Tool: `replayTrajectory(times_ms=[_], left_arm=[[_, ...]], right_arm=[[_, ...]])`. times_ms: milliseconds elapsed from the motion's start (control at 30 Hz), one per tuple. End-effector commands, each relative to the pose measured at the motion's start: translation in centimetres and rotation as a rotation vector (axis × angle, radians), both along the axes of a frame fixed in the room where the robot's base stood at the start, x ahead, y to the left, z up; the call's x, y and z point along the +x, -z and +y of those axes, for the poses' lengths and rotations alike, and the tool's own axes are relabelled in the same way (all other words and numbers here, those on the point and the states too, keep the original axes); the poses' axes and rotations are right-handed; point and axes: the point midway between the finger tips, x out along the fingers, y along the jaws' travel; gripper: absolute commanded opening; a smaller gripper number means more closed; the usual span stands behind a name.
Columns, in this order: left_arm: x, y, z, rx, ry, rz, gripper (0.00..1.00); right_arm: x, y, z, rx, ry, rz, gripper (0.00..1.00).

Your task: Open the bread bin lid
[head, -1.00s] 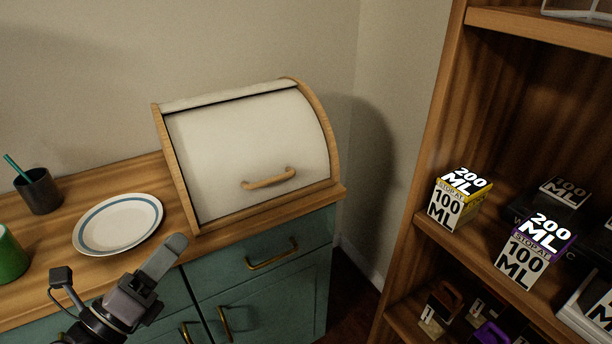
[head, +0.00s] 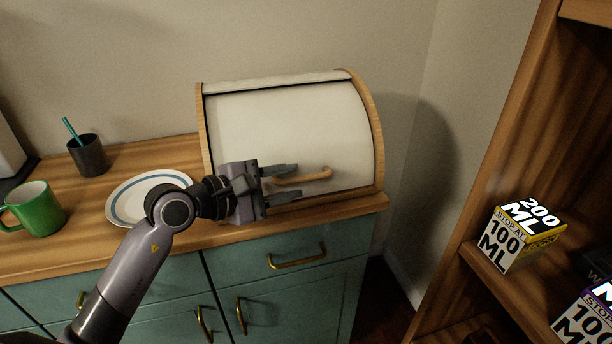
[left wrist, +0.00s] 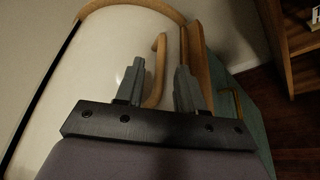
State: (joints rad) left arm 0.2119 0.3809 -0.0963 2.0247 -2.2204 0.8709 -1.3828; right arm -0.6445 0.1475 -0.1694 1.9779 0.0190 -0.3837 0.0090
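The bread bin (head: 285,125) stands on the wooden counter with its cream roll lid down. A wooden bar handle (head: 312,177) runs along the lower part of the lid. My left gripper (head: 296,182) is open at the left end of the handle, pointing right along the lid front. In the left wrist view the handle (left wrist: 158,70) lies between the two open fingers (left wrist: 158,88), nearer the left one. Both fingers look clear of it. My right gripper is not in view.
A white plate with a blue ring (head: 124,208), a green mug (head: 38,210) and a dark cup (head: 88,155) stand left on the counter. A wooden shelf with boxes (head: 520,235) is at right. Teal drawers with brass handles (head: 297,257) are below.

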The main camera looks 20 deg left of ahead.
Motion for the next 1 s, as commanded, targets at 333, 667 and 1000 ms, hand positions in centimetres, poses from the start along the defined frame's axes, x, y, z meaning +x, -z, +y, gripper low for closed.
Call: replayTrajectory(times_ms=[333,667,1000], left_arm=[[2.8,0.8,-2.1,-0.003,0.000,0.001,0.38],[3.0,0.9,-2.3,-0.002,0.000,0.001,0.35],[3.0,0.8,-2.3,-0.004,0.001,0.004,0.00]], right_arm=[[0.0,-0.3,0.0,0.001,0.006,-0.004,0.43],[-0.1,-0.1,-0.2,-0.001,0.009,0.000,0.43],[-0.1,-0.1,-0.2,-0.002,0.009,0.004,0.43]])
